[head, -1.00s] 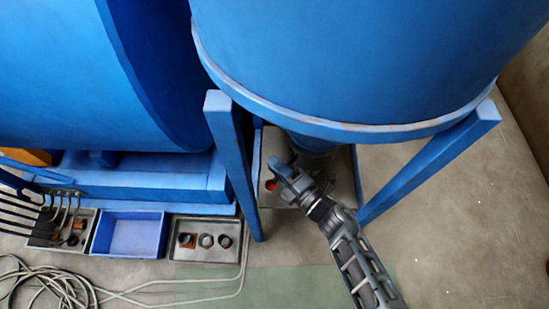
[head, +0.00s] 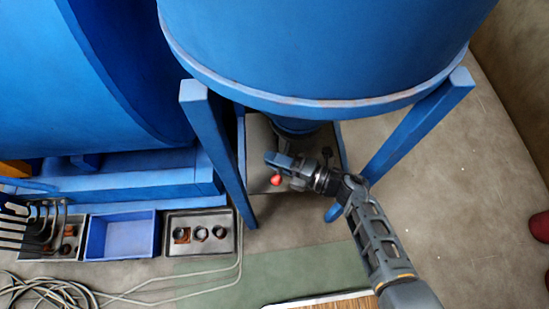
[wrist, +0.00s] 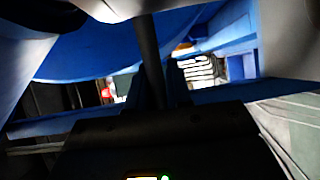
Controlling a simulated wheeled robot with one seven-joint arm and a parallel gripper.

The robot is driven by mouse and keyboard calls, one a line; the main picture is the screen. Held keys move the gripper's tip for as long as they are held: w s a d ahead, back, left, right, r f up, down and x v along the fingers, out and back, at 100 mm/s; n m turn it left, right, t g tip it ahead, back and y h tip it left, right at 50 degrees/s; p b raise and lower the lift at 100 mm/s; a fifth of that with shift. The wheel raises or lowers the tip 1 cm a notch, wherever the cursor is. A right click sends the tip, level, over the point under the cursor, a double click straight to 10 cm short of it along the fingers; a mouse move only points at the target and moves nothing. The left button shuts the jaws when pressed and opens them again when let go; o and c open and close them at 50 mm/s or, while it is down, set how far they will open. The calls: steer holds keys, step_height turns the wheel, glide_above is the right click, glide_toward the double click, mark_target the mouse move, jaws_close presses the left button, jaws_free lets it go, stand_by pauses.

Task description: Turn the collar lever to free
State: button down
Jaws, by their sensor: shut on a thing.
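The blue drum (head: 310,50) stands on blue legs, with a dark collar (head: 300,126) at its underside. My gripper (head: 280,163) is below the collar, reaching in from the right. A red knob (head: 276,180) shows just under the fingertips. In the wrist view a dark rod, which I take as the collar lever (wrist: 149,55), runs between the two dark fingers (wrist: 158,88). The gripper is shut on it. The lever's join to the collar is hidden in the head view.
A grey tray (head: 258,185) lies under the drum. Blue legs stand left (head: 218,150) and right (head: 415,120) of my arm. At left are a blue bin (head: 122,236), a metal tray of rings (head: 200,252) and coiled hose (head: 55,288).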

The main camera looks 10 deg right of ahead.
steer(key=shift+f, duration=0.1)
steer(key=c, duration=1.1)
jaws_free()
steer(key=shift+v, duration=3.95)
steer(key=shift+a, duration=0.1)
